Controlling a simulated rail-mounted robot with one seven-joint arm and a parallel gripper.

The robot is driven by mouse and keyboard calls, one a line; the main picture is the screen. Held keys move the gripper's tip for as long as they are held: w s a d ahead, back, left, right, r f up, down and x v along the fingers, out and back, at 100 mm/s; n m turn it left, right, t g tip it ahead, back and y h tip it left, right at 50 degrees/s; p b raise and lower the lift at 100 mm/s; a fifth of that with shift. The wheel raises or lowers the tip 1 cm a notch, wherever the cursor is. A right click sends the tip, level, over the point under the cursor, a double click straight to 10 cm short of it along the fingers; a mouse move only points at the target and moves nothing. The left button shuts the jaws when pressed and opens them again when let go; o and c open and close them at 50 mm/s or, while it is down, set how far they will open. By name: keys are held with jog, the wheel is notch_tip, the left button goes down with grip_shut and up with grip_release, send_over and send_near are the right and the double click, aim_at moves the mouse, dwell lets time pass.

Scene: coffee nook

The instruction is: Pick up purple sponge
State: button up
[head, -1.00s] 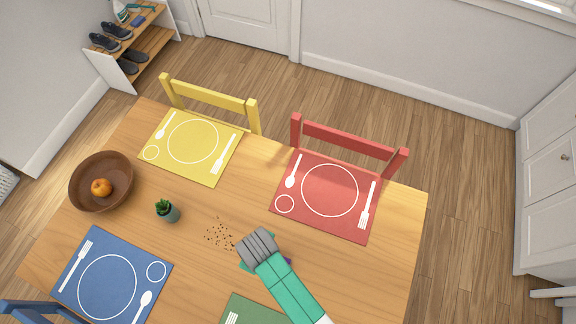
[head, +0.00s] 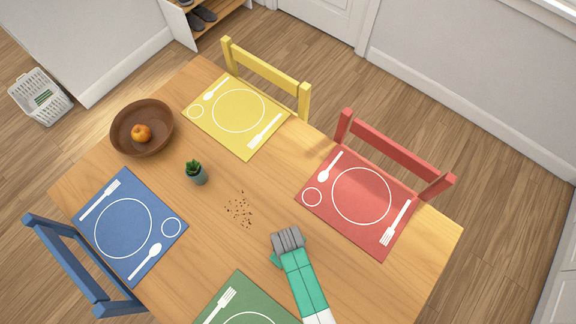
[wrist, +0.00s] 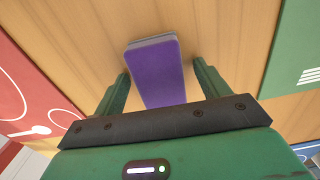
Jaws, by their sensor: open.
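The purple sponge (wrist: 155,72) lies on the wooden table in the wrist view, its broad purple face toward the camera and a greyish layer along its far edge. My gripper (wrist: 161,84) is open, with one green finger on each side of the sponge. Gaps show between the fingers and the sponge, so it is not gripped. The sponge's near end is hidden behind the dark gripper bar. In the head view my arm covers the place and I cannot make out the sponge.
Dark crumbs (head: 240,209) lie left of my arm. Red (head: 335,223), green (head: 215,303), blue (head: 93,226) and yellow (head: 205,132) placemats lie around the table.

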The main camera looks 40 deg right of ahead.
jog(key=c, duration=1)
jog(key=shift+c, duration=0.2)
jog(key=shift+r, duration=0.5)
jog(key=r, duration=0.1)
jog(key=r+p, duration=0.1)
jog(key=shift+s+a+r, duration=0.35)
jog(key=shift+a, duration=0.05)
jog(key=s+a, duration=0.3)
jog(key=a, duration=0.1)
jog(key=s+a+r, duration=0.1)
jog(key=s+a, duration=0.5)
jog(key=a, duration=0.1)
jog(key=shift+s+a+r, duration=0.15)
jog(key=shift+s+a, duration=0.1)
jog(key=shift+a, duration=0.05)
